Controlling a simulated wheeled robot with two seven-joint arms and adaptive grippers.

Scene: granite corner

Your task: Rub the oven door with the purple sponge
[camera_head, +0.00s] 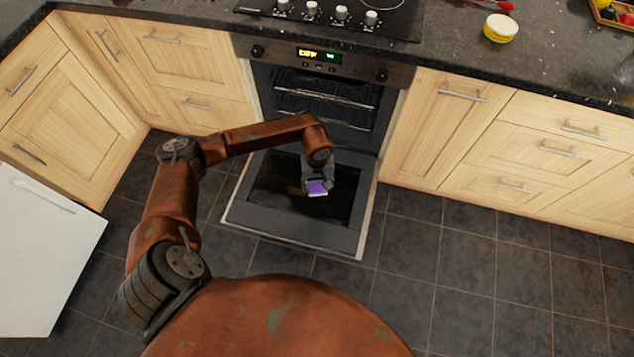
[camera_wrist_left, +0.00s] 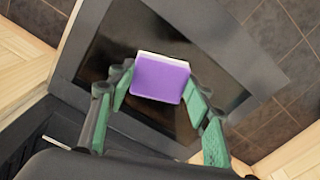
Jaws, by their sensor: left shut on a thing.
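The oven door (camera_head: 260,222) is folded down open in front of the oven, with a dark glass panel inside a grey frame. It also shows in the left wrist view (camera_wrist_left: 225,45). My left gripper (camera_head: 318,182) is over the door's glass, its green-padded fingers closed on the purple sponge (camera_head: 317,188). In the left wrist view the sponge (camera_wrist_left: 160,78) sits between the fingertips, purple with a pale layer on its far edge. I cannot tell whether the sponge touches the glass. My right gripper is not in view.
The oven cavity (camera_head: 325,97) with its racks stands open behind the door. Wooden cabinets (camera_head: 460,115) flank it on both sides. The dark tiled floor (camera_head: 450,270) is clear to the right. A white panel (camera_head: 45,250) stands at the left. A yellow tub (camera_head: 499,28) is on the counter.

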